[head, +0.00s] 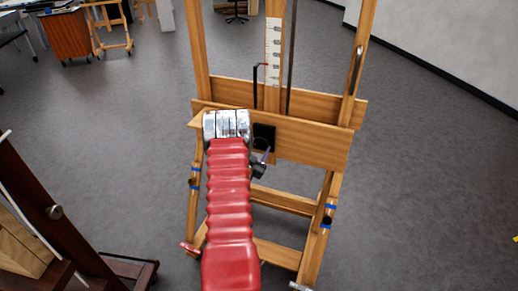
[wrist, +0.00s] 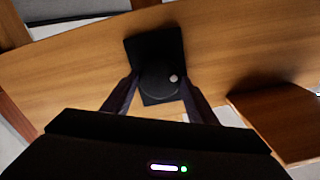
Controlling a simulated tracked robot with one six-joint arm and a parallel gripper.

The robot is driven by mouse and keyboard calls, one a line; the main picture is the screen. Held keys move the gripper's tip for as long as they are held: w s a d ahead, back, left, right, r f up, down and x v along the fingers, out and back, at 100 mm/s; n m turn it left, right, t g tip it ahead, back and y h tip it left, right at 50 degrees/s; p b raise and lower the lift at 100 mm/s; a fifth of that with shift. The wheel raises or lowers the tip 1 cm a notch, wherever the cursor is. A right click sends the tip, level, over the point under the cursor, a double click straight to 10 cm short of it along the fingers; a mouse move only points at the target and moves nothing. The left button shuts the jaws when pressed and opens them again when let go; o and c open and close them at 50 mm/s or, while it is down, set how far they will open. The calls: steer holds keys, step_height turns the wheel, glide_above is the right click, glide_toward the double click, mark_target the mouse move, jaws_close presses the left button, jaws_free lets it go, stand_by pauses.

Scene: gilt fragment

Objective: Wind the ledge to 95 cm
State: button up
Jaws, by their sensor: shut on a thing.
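The wooden easel's ledge (head: 312,142) is a wide board across the easel's front, and its wood fills much of the wrist view (wrist: 235,40). A black plate (head: 264,133) is fixed to its front. On the plate, the wrist view shows a round black knob (wrist: 157,78) with a pale dot. My gripper (wrist: 160,88) is shut on the knob, one dark finger on each side. In the head view my gripper (head: 260,165) is partly hidden behind my red-sleeved arm.
Easel legs (head: 312,235) with blue bands stand below the ledge. A dark wooden stand (head: 60,225) is close at the left. An orange cabinet (head: 66,34) and a small easel (head: 106,28) are far back left.

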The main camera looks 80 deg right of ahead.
steer(key=m, duration=0.6)
steer(key=shift+s+f, duration=0.1)
steer(key=shift+s, duration=0.05)
stand_by(0.5)
steer(key=o, duration=1.1)
steer(key=shift+c, duration=0.2)
steer(key=w+a, duration=0.1)
steer(key=a, duration=1.2)
steer(key=shift+w+a, duration=0.15)
steer(key=shift+a, duration=0.25)
steer(key=shift+f, duration=0.1)
